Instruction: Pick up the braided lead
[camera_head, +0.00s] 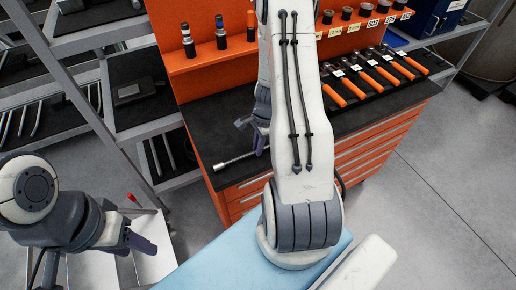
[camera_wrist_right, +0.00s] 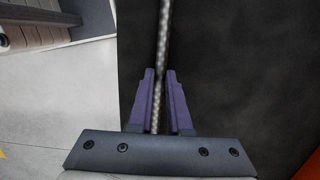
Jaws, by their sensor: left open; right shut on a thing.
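The braided lead (camera_head: 235,159) is a thin silvery line near the front edge of the black top of the orange tool cabinet in the head view. My right gripper (camera_head: 262,148) is at its right part, mostly hidden behind my right arm. In the right wrist view the lead (camera_wrist_right: 164,38) runs between the two purple fingers of my right gripper (camera_wrist_right: 159,98), which are shut on it. I cannot tell whether the lead is clear of the top. My left gripper (camera_head: 148,245) is open and empty at the lower left, away from the cabinet.
Orange-handled tools (camera_head: 355,85) lie in a row on the right of the black top (camera_head: 205,120). Dark cylindrical tools (camera_head: 220,35) stand in the orange back panel. Grey metal shelving (camera_head: 110,110) stands close on the left. Open grey floor (camera_head: 440,170) lies to the right.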

